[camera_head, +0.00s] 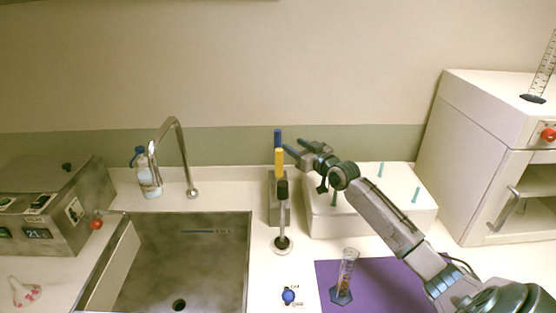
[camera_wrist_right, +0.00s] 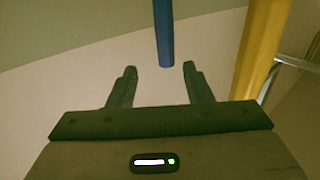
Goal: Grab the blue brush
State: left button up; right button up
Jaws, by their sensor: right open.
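The blue brush (camera_head: 278,137) stands upright at the back of a row of brushes, and only its upper handle shows in the head view. In the right wrist view the blue handle (camera_wrist_right: 163,30) comes down from the top edge, its lower end at the height of the fingertips. My right gripper (camera_head: 294,147) is just right of the blue handle. Its two fingers (camera_wrist_right: 159,68) are open and apart, with the handle lined up in the gap between them. I cannot tell whether it touches them. My left gripper is not in view.
A yellow brush (camera_head: 279,162) and a black one (camera_head: 282,189) stand in front of the blue one in a narrow holder (camera_head: 272,212). The yellow handle (camera_wrist_right: 262,45) is close to the right finger. A white box (camera_head: 385,210) lies under my right arm, and a sink (camera_head: 190,260) is left.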

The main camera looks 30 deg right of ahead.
aim_at(280, 135)
jog(key=w, duration=0.2)
jog(key=w+a+p, duration=0.1)
jog(key=w, duration=0.1)
jog(key=w+r+p, duration=0.1)
jog(key=w, duration=0.1)
jog(key=shift+w+a+r, duration=0.1)
jog(key=shift+w+a, duration=0.05)
jog(key=shift+a, duration=0.05)
jog(key=shift+w+a+f, duration=0.1)
jog(key=shift+w+f, duration=0.15)
jog(key=shift+w, duration=0.75)
jog(key=shift+w+f, duration=0.15)
jog(key=shift+w, duration=0.05)
jog(key=shift+s, duration=0.15)
jog(key=shift+c, duration=0.9)
grip_shut()
